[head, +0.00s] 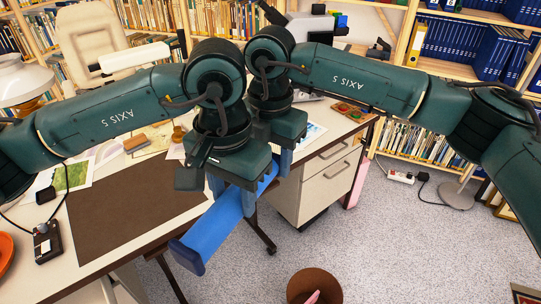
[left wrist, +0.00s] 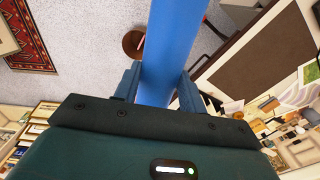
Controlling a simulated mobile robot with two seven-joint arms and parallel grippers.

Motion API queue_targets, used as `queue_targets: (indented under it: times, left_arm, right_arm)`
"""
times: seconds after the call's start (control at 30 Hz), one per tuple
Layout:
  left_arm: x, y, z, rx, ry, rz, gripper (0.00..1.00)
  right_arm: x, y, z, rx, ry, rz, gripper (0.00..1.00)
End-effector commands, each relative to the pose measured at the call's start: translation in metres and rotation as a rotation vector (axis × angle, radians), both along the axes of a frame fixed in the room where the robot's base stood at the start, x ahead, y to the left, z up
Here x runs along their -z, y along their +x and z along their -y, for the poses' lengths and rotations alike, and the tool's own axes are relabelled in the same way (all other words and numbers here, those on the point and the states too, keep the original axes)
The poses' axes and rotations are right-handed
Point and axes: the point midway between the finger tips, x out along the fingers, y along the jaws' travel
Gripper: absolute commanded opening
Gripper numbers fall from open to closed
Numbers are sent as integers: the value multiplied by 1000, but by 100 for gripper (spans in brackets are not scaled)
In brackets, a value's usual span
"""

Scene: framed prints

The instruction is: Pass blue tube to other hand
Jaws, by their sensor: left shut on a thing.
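The blue tube (head: 212,232) slants in the head view from a dark blue end at lower left up to my right gripper. My left gripper (head: 231,196) is shut around its middle, with a finger on either side. In the left wrist view the tube (left wrist: 172,40) runs between the fingers of my left gripper (left wrist: 160,88). My right gripper (head: 284,160) is just behind and right of the left one, at the tube's upper end. Its fingers are partly hidden, so I cannot tell whether they grip the tube.
A desk with a brown mat (head: 125,205) lies at left, with a joystick box (head: 46,242) near its left edge. White drawers (head: 325,185) stand behind the grippers. A brown bin (head: 314,284) is on the floor below. Grey carpet (head: 400,250) at right is mostly open.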

Motion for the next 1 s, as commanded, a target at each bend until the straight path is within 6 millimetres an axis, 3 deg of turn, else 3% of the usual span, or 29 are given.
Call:
queue_targets:
  times: [0.07, 0.1, 0.4, 0.73, 1.0]
  left_arm:
    - [0, 2, -2, -10, 3, 2, 14]
    - [0, 2, -2, -10, 3, 2, 42]
    - [0, 1, -1, -7, 2, 2, 66]
    - [-6, 2, -1, -6, 1, 3, 66]
    - [-56, 2, 0, -6, 0, 6, 66]
  right_arm:
    - [0, 0, 1, 0, -2, -2, 21]
    - [-1, 0, 1, 0, -2, -3, 19]
    - [0, 0, 0, 0, -1, -2, 19]
    - [0, 0, 0, 0, 0, -1, 19]
    - [0, 0, 0, 0, 0, -1, 19]
